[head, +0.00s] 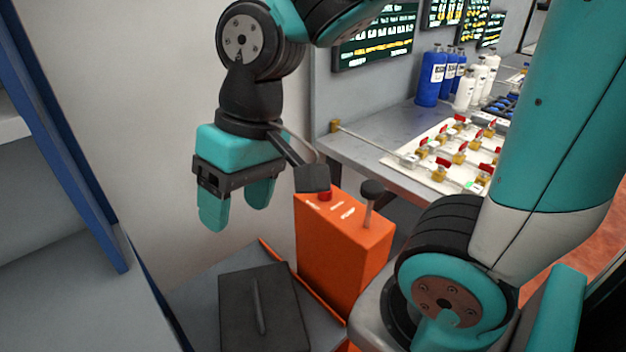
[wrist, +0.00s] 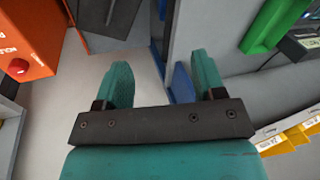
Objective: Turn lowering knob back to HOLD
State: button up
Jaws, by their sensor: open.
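An orange box (head: 340,250) stands right of my gripper in the head view, with white lettering too small to read surely. A red knob (head: 325,196) sits on its top, partly behind a dark block on my arm. A dark round-headed lever (head: 372,190) rises from the top's right side. I cannot tell from the lettering which control is the lowering knob or its setting. My gripper (head: 237,204) is open and empty, pointing down, left of the box and apart from it. In the wrist view the red knob (wrist: 18,68) shows at the left edge, outside the fingers (wrist: 163,78).
A black plate (head: 262,310) with a thin pedal-like bar lies in front of the box. A blue-edged shelf frame (head: 70,150) stands at left. A grey bench (head: 385,150) at right bears a valve panel (head: 440,165) and bottles (head: 432,80). Bare wall lies behind my gripper.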

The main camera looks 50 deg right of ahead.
jog(key=w+d+f+m+h, duration=0.1)
jog(key=w+d+m, duration=0.3)
jog(key=d+m, duration=0.4)
jog(key=w+d+f+m+h+p, duration=0.1)
jog(key=w+d+m, duration=0.2)
jog(key=d+m, duration=0.6)
jog(key=w+d+f+m+h, duration=0.1)
jog(key=w+d+m, duration=0.35)
jog(key=d, duration=0.65)
jog(key=shift+m, duration=0.45)
jog(key=f+p, duration=0.1)
jog(key=f, duration=0.8)
jog(key=f+p, duration=0.1)
jog(key=f, duration=0.7)
jog(key=shift+s+d+f, duration=0.15)
jog(key=shift+d+f, duration=0.05)
jog(key=shift+f, duration=0.15)
jog(key=c, duration=0.9)
